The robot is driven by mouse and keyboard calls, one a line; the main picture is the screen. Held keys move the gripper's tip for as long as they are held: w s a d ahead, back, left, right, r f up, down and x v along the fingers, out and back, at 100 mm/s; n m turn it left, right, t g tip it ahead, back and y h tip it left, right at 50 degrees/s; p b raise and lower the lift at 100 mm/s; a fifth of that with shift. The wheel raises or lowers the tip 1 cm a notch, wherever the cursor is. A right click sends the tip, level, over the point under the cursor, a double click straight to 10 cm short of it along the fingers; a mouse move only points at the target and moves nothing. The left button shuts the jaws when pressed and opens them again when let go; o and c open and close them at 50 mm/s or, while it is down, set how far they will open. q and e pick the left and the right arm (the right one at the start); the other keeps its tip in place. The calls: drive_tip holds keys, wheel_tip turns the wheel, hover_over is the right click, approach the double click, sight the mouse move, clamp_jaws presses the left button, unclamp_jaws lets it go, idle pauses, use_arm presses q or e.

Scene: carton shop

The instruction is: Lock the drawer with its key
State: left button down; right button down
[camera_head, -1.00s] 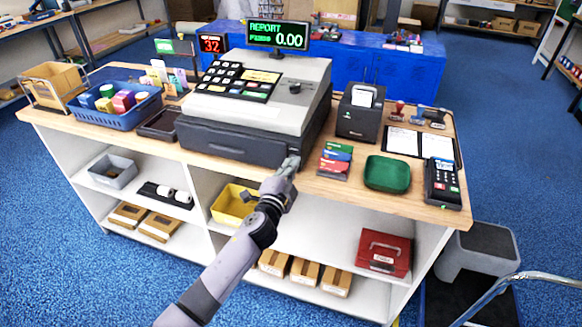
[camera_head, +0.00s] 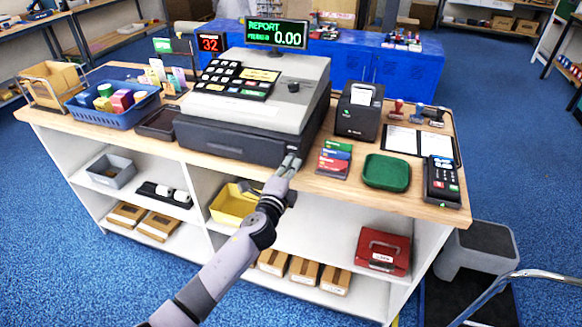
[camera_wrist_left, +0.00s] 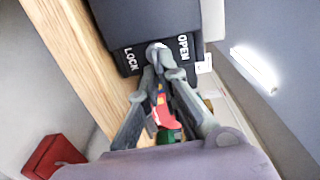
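The black cash drawer (camera_head: 230,142) sits under the grey register on the counter and looks closed. In the left wrist view the drawer front (camera_wrist_left: 130,25) carries the words LOCK and OPEN. A small silver round part (camera_wrist_left: 156,48) of the lock or key lies between them; its turn position is unclear. My left gripper (camera_head: 290,162) is at the drawer's right front corner. In the left wrist view its fingertips (camera_wrist_left: 161,72) are close around the silver part, with a narrow gap between them. The fingers partly hide the key. My right gripper is out of view.
Right of the register stand a receipt printer (camera_head: 358,110), a stack of coloured cards (camera_head: 335,160), a green tray (camera_head: 387,172) and a card terminal (camera_head: 442,182). The wooden counter edge (camera_head: 395,205) runs below the gripper. A red cash box (camera_head: 383,251) is on the shelf.

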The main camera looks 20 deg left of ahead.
use_arm(q)
drive_tip(key=c, duration=2.3)
unclamp_jaws()
drive_tip(key=shift+f, duration=0.1)
drive_tip(key=shift+o, duration=0.9)
drive_tip(key=s, duration=1.2)
drive_tip(key=shift+a, duration=0.2)
